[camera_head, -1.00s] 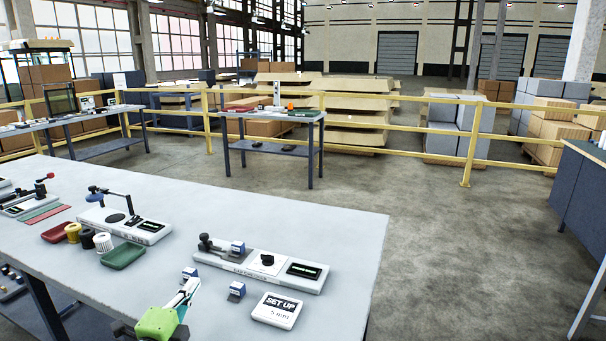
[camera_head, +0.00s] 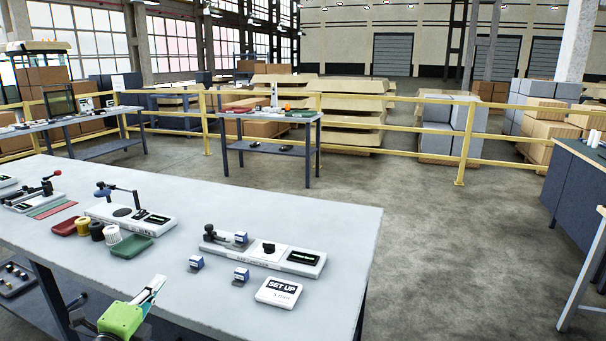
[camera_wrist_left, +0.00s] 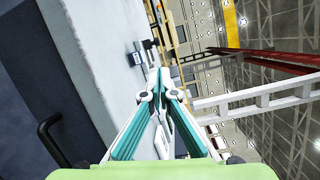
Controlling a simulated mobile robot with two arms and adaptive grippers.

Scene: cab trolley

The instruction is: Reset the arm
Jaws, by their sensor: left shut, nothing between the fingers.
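My left gripper (camera_head: 155,285), with a green body and white and teal fingers, comes in at the bottom of the head view. It is over the front edge of the grey table (camera_head: 335,225), and it is shut and empty. In the left wrist view the fingers (camera_wrist_left: 160,85) meet with nothing between them. My right gripper is not in view. A device with a lever and a dark screen (camera_head: 265,250) stands on the table, beyond and right of my left gripper. Small blue-and-white blocks (camera_head: 196,262) lie near it.
A green tray (camera_head: 131,246), a red tray (camera_head: 66,227) and spools stand farther left, before another lever device (camera_head: 133,217). Open floor lies right of the table. A yellow railing (camera_head: 400,128) runs behind.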

